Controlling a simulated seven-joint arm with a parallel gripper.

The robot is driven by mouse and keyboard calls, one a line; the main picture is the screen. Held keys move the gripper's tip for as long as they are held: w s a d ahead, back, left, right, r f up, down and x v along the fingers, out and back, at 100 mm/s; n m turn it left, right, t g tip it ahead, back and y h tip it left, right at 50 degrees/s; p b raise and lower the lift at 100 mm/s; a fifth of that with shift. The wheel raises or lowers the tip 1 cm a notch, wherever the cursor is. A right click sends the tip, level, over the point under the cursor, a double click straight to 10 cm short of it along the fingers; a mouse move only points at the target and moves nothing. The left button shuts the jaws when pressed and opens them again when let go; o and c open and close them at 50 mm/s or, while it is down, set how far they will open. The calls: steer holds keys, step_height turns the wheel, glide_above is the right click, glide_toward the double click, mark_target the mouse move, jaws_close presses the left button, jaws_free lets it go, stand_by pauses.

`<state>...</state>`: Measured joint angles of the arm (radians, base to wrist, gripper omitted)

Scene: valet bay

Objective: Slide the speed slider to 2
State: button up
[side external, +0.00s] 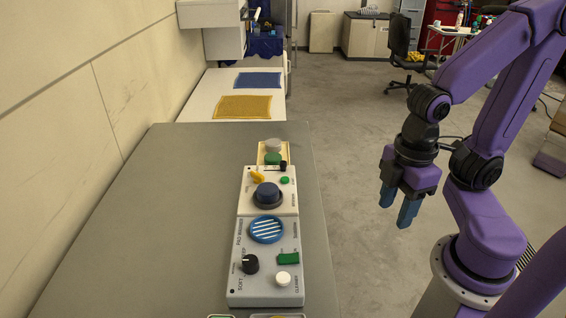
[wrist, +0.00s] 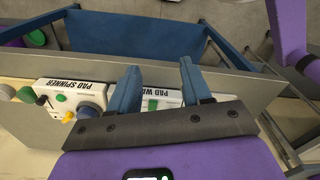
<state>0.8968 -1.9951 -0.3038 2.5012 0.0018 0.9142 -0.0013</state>
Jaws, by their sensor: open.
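The cream pad spinner panel (side external: 246,206) stands on the grey table, with a large dark blue knob (side external: 267,194), a yellow lever (side external: 257,177) and a green button (side external: 285,180). A small black slider knob (side external: 283,165) sits at the right part of its far edge; I take it for the speed slider. Its scale numbers are too small to read. The panel (wrist: 75,87) also shows at the left of the wrist view. My gripper (side external: 397,205) has blue fingers, is open and empty, and hangs right of the table, apart from the panels. Its fingers (wrist: 158,68) show in the wrist view.
A grey pad washer panel (side external: 266,293) adjoins in front, with a black dial (side external: 250,264), a white knob (side external: 283,279) and a green switch (side external: 288,259). A cream unit with a green knob (side external: 273,158) stands behind. The table's left side (side external: 170,220) is clear.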

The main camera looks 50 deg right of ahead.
steer(key=w+a+r+n, duration=0.1)
steer(key=w+a+r, duration=0.2)
steer(key=w, duration=0.5)
step_height(320, 180, up, 3)
steer(key=n, duration=0.4)
glide_above(283, 162)
step_height(283, 162, down, 17)
steer(key=shift+s+r, duration=0.1)
steer(key=shift+c, duration=0.3)
steer(key=shift+a, duration=0.1)
jaws_close()
